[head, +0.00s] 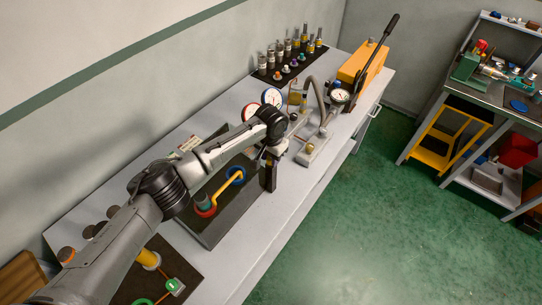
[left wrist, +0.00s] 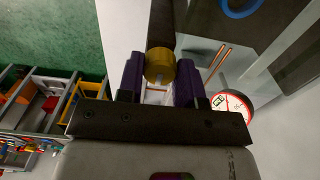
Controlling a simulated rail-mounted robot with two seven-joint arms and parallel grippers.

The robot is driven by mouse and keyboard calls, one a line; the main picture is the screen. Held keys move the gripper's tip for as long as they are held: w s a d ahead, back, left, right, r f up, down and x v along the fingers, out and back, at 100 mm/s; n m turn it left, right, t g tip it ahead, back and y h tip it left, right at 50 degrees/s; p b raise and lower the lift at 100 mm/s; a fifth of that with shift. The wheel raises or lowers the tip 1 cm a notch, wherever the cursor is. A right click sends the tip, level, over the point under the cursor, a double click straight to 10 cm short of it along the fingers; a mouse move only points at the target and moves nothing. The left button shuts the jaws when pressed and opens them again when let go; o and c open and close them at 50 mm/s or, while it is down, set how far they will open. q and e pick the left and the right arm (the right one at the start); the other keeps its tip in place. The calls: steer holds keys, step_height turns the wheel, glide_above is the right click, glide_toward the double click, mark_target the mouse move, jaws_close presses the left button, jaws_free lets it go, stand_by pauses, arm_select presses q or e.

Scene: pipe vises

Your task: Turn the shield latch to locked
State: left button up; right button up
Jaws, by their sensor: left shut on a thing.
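The shield latch shows in the left wrist view as a round brass-yellow knob (left wrist: 160,63) at the end of a dark post (left wrist: 161,22). My left gripper (left wrist: 159,80) has its two purple fingers on either side of the knob and is shut on it. In the head view the left gripper (head: 275,150) is over the right edge of a dark tray (head: 213,237), by the dark upright post (head: 271,178). The wrist hides most of the latch there, and I cannot read its lock position. My right gripper is not in view.
The tray holds a yellow bent pipe (head: 228,185), a blue ring (head: 235,176) and a red ring (head: 205,211). Beyond my gripper are round gauges (head: 271,97), a grey fixture (head: 313,149) and an orange press (head: 362,62). The bench front (head: 262,228) is clear.

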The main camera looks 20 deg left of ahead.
arm_select(q)
steer(key=shift+c, duration=0.9)
steer(key=shift+r+n+p, duration=0.2)
steer(key=shift+n+p, duration=0.1)
steer(key=shift+p, duration=0.45)
steer(key=n+p, duration=0.6)
steer(key=p, duration=0.1)
steer(key=shift+n+p, duration=0.4)
steer(key=shift+p, duration=0.1)
steer(key=n+p, duration=0.1)
steer(key=n, duration=0.1)
steer(key=shift+n+p, duration=0.3)
steer(key=shift+p, duration=0.05)
steer(key=n+p, duration=0.1)
steer(key=n, duration=0.1)
steer(key=shift+f+n, duration=0.1)
steer(key=shift+n, duration=0.3)
steer(key=n+p, duration=0.1)
steer(key=n, duration=0.2)
steer(key=shift+n, duration=1.2)
